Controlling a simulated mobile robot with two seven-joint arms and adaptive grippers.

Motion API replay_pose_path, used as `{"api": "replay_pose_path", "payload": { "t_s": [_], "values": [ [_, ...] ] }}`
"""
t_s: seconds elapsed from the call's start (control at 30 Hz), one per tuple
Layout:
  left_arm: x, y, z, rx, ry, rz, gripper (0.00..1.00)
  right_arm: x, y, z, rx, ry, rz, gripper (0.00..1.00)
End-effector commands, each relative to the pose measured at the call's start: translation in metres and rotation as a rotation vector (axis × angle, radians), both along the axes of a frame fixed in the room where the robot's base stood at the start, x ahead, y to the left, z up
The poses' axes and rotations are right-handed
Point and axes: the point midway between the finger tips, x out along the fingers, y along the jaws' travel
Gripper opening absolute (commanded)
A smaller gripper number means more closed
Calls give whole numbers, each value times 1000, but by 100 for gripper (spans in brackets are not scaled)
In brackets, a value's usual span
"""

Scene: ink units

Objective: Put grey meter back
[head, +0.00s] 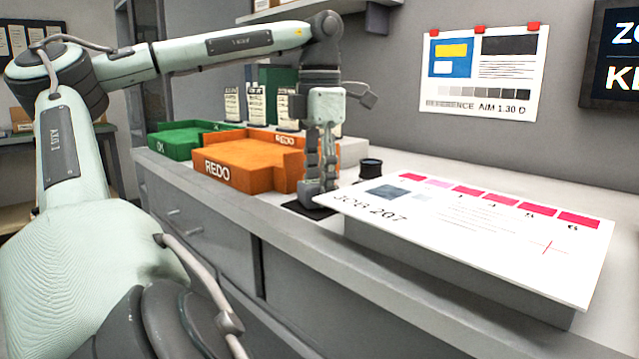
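My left gripper (318,182) points straight down over a dark mat (298,209) on the counter, between the orange tray and the white sheet. A small grey shape at its fingertips, just above or on the mat, may be the grey meter. It blends with the grey fingers, so I cannot tell where one ends and the other begins, or whether the fingers are closed on it. My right gripper is not in view.
The orange REDO tray (235,181) and green OK tray (180,151) stand to the left. A short black cylinder (371,169) stands behind the mat. A white JOB 207 sheet (470,262) lies on a raised board at right. Labelled bottles (257,106) stand behind the trays.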

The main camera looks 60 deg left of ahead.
Motion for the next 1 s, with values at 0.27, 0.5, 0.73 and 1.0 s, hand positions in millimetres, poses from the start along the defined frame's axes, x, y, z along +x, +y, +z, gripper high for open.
{"api": "replay_pose_path", "payload": {
  "t_s": [0.27,0.5,0.73,1.0],
  "values": [
    [0,0,-2,0,0,0,13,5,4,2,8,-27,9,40],
    [0,0,-2,0,0,0,62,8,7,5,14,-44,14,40],
    [0,0,-2,0,0,0,65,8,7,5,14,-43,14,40],
    [0,0,3,0,0,0,65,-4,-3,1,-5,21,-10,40]
  ]
}}
